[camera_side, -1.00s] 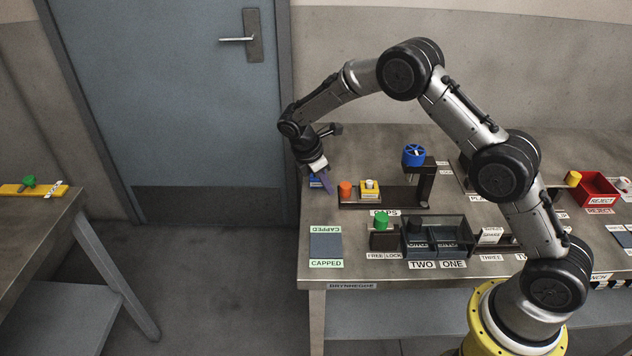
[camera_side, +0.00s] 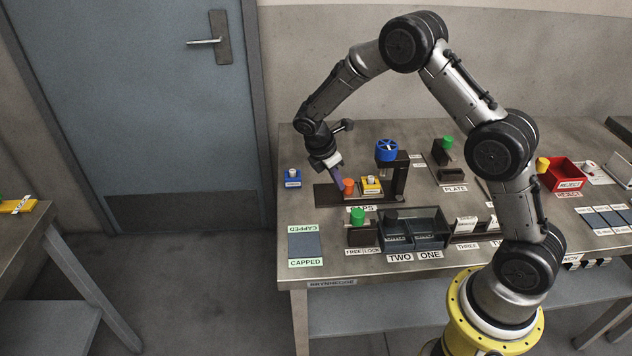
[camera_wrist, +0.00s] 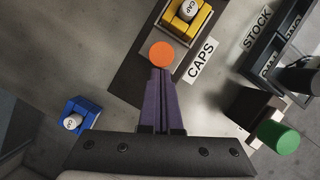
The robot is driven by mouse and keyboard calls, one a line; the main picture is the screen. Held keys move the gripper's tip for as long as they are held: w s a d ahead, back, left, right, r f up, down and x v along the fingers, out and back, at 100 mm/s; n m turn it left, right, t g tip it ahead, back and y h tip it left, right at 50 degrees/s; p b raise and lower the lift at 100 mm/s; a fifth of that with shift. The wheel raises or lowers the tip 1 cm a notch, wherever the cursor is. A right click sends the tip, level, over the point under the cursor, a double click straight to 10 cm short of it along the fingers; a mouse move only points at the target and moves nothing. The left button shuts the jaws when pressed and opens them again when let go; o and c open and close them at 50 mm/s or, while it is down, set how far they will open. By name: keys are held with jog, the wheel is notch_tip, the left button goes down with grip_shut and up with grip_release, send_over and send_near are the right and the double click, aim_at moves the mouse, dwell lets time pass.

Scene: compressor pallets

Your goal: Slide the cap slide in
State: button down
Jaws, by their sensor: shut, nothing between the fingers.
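The cap slide is a dark track (camera_side: 325,197) with an orange knob (camera_side: 348,186) and a yellow holder (camera_side: 371,189) carrying a white cap. The holder stands to the left of the press post (camera_side: 400,180) with its blue handwheel (camera_side: 386,150), not under it. My gripper (camera_side: 340,188) is shut and empty, pointing down with its purple fingers just left of the orange knob. In the wrist view the fingertips (camera_wrist: 161,74) are right by the orange knob (camera_wrist: 162,55), with the yellow holder (camera_wrist: 188,28) beyond it. I cannot tell whether they touch the knob.
A blue block with a white cap (camera_side: 292,179) stands left of the track. In front are a green knob (camera_side: 358,216) at the FREE/LOCK labels, dark stock bins (camera_side: 430,240) and a CAPPED mat (camera_side: 305,245). A red reject bin (camera_side: 565,175) is at the right.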

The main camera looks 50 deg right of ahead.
jog(key=shift+s+d, duration=1.05)
jog(key=a, duration=0.1)
jog(key=w+a, duration=0.1)
jog(key=a, duration=0.2)
jog(key=shift+w+a, duration=0.15)
jog(key=shift+w, duration=0.1)
jog(key=v, duration=1)
jog(key=shift+s+d, duration=0.1)
jog(key=shift+d, duration=0.15)
